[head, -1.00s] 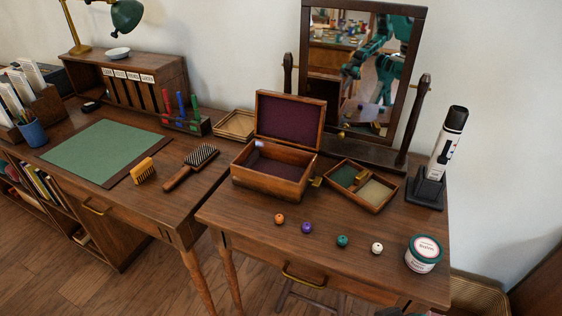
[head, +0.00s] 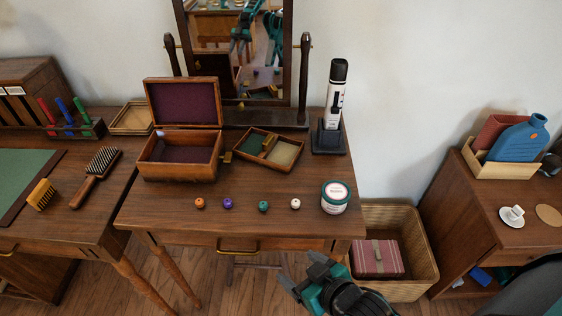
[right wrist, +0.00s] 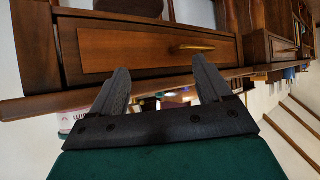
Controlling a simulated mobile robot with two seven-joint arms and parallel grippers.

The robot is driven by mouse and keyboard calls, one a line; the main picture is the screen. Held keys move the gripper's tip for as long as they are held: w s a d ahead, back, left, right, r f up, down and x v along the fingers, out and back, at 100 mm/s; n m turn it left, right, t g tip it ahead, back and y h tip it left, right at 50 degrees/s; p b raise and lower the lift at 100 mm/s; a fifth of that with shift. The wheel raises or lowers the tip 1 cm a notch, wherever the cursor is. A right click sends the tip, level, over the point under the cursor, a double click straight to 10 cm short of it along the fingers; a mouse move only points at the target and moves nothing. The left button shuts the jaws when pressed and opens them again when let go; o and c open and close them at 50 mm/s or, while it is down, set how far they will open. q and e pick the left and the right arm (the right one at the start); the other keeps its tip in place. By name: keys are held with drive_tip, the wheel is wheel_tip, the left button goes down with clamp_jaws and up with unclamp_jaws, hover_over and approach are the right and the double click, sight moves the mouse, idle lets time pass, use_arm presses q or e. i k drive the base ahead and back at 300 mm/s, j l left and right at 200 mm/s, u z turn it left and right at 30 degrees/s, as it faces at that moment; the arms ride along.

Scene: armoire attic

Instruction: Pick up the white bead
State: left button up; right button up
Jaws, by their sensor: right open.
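The white bead (head: 295,204) lies on the dressing table (head: 170,215) near its front edge, between the green bead (head: 263,207) and the balm jar (head: 335,197). My right gripper (head: 302,272) is open and empty, below and in front of the table's front edge, apart from the bead. In the right wrist view its two fingers (right wrist: 160,85) stand apart before the table's drawer front, and the bead cannot be made out there. My left gripper is not in view.
An orange bead (head: 200,203) and a purple bead (head: 228,203) lie left of the green one. Behind them stand an open wooden box (head: 180,175), a two-part tray (head: 287,168) and a clipper on a stand (head: 328,138). A wicker basket (head: 408,290) stands right of the table.

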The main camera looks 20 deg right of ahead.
sight(295, 203)
drive_tip(key=z, duration=0.9)
drive_tip(key=i, duration=0.05)
